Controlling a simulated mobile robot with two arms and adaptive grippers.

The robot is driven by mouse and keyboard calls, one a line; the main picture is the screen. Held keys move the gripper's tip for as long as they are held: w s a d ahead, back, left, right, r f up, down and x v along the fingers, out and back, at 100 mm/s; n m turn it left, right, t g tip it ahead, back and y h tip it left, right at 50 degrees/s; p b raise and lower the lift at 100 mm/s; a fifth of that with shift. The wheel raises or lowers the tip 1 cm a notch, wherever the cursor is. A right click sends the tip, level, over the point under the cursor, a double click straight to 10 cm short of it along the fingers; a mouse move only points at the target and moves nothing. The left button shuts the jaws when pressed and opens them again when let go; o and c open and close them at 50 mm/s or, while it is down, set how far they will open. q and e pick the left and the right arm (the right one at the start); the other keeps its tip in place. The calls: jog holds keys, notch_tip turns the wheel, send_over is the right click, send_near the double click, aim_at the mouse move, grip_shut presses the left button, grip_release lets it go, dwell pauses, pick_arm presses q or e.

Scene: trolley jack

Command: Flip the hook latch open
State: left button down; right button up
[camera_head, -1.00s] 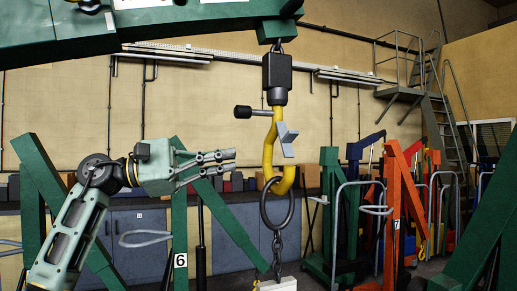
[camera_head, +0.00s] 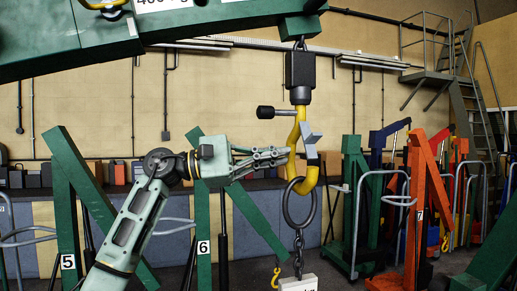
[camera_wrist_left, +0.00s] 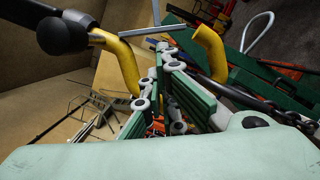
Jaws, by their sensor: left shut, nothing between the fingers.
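The yellow crane hook (camera_head: 309,181) hangs upright under a black swivel block (camera_head: 299,70). Its grey latch (camera_head: 310,135) lies across the upper part of the hook's mouth. A dark ring (camera_head: 287,205) hangs in the hook's bowl. My left gripper (camera_head: 287,156) is shut and empty, its fingertips at the left side of the hook, just below the latch; contact cannot be told. In the left wrist view the fingers (camera_wrist_left: 168,62) point between two yellow parts of the hook (camera_wrist_left: 121,62), with a grey bar of the latch close by. My right gripper is not in view.
A black-ended handle (camera_head: 268,112) sticks out left of the hook. The green jib (camera_head: 170,30) crosses above. A chain (camera_head: 299,250) runs from the ring to a white block (camera_head: 298,284). Green and orange cranes (camera_head: 418,190) stand at right.

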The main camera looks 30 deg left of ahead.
aim_at(292, 154)
pick_arm(q)
jog(key=shift+p+x, duration=0.55)
jog(key=shift+x, duration=1.2)
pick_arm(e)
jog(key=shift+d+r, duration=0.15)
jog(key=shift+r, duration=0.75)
pick_arm(q)
jog(key=shift+s+d+f+n+b, duration=0.2)
jog(key=shift+n+b, duration=0.1)
jog(key=shift+n, duration=0.2)
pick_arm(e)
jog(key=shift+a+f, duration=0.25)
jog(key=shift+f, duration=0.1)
